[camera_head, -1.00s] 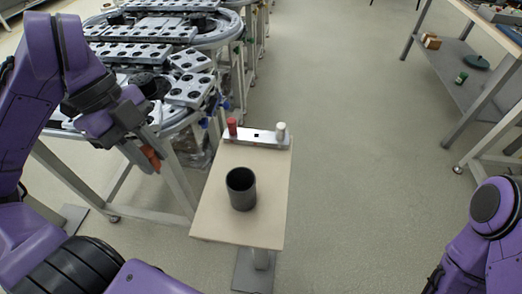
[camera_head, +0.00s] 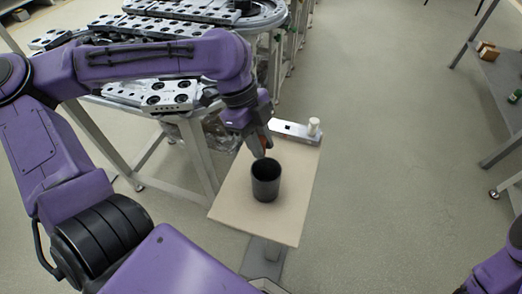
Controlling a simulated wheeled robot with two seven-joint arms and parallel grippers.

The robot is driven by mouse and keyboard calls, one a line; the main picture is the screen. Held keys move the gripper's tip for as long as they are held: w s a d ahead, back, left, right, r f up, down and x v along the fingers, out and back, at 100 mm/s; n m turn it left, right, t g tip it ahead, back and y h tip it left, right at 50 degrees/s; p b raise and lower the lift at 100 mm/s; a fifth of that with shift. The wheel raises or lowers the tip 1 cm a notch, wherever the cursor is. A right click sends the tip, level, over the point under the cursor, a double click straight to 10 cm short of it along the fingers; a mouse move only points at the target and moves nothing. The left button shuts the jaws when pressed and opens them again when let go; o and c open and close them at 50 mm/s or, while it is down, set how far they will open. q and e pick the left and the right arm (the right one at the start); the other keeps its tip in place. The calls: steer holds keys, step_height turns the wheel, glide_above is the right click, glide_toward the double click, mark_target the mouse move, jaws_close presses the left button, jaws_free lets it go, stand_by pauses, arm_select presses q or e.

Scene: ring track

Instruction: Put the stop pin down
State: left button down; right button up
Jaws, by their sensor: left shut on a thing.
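My left gripper (camera_head: 261,146) reaches in from the left and points down just above the back rim of a dark cup (camera_head: 265,186). It is shut on the stop pin, which is mostly hidden by the fingers; a dull reddish patch shows at the fingertips. I cannot tell whether the pin's lower end is over the cup opening or behind it. The cup stands upright on a small pale table (camera_head: 235,196). My right gripper is out of view; only purple parts of my right arm show at the lower right.
A light metal block (camera_head: 295,133) with a white peg (camera_head: 314,127) lies along the table's far edge, its left end hidden by my gripper. The ring track (camera_head: 180,95) is behind my left arm. A shelf unit (camera_head: 500,75) stands at right. The floor between is clear.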

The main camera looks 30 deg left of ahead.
arm_select(q)
steer(key=f, duration=0.3)
steer(key=shift+w+d, duration=0.1)
steer(key=shift+d, duration=0.1)
steer(key=shift+a+f, duration=0.1)
steer(key=shift+f, duration=0.1)
steer(key=shift+f+b, duration=0.2)
steer(key=shift+b, duration=0.1)
steer(key=c, duration=1.2)
jaws_free()
steer(key=shift+r, duration=0.15)
steer(key=p+v, duration=0.2)
steer(key=v, duration=1)
steer(key=shift+r, duration=0.1)
